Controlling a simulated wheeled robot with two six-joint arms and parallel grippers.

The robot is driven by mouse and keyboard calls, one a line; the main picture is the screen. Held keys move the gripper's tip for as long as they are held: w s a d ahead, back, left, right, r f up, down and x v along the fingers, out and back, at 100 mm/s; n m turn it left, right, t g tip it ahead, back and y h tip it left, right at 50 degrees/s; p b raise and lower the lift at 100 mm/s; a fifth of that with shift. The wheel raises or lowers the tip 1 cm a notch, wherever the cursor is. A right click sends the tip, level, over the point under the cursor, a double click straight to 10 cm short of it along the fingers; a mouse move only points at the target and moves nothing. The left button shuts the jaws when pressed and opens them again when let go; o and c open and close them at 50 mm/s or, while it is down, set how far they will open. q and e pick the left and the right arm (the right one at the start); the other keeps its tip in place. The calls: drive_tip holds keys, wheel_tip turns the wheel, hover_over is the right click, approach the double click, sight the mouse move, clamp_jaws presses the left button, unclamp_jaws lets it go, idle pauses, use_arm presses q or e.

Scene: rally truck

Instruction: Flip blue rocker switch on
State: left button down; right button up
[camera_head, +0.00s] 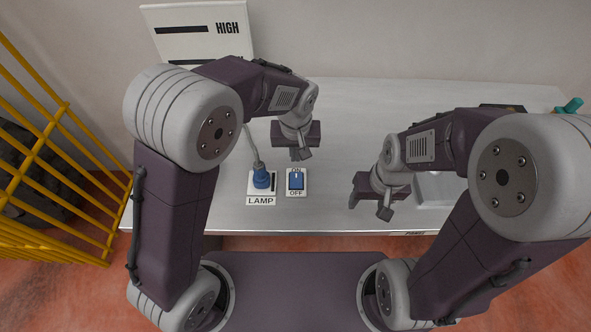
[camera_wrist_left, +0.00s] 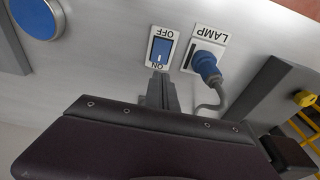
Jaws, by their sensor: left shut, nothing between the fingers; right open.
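The blue rocker switch (camera_head: 296,180) sits in a white plate on the grey table, with ON at its far edge and OFF at its near edge. It also shows in the left wrist view (camera_wrist_left: 161,50). My left gripper (camera_head: 300,154) is shut and empty, just beyond the ON edge. In the left wrist view its fingertips (camera_wrist_left: 158,78) appear close to the ON label and partly cover it; I cannot tell if they touch. My right gripper (camera_head: 368,205) is open and empty, to the right of the switch near the table's front edge.
A blue plug (camera_head: 261,178) with a grey cable stands in the LAMP plate (camera_head: 260,201), just left of the switch. A round blue disc (camera_wrist_left: 37,16) shows in the left wrist view. A white HIGH panel (camera_head: 200,30) stands at the back left. A yellow cage (camera_head: 60,150) is at the left.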

sight(295, 177)
use_arm(q)
drive_tip(key=f, duration=0.3)
drive_tip(key=w+f, duration=0.1)
drive_tip(key=f, duration=0.3)
drive_tip(key=w+f, duration=0.1)
drive_tip(key=f, duration=0.2)
drive_tip(key=shift+f+p, duration=0.3)
drive_tip(key=shift+f, duration=0.1)
use_arm(e)
drive_tip(key=shift+w+r, duration=0.2)
drive_tip(key=shift+r, duration=0.05)
use_arm(q)
drive_tip(key=shift+f, duration=0.15)
use_arm(e)
drive_tip(key=shift+f, duration=0.1)
use_arm(q)
drive_tip(key=shift+f+b, duration=0.45)
drive_tip(key=shift+b, duration=0.1)
drive_tip(key=shift+r+p, duration=0.3)
use_arm(e)
drive_tip(key=shift+f, duration=0.15)
use_arm(q)
drive_tip(key=shift+s, duration=0.5)
drive_tip(key=shift+s+r, duration=0.2)
drive_tip(key=shift+s, duration=0.05)
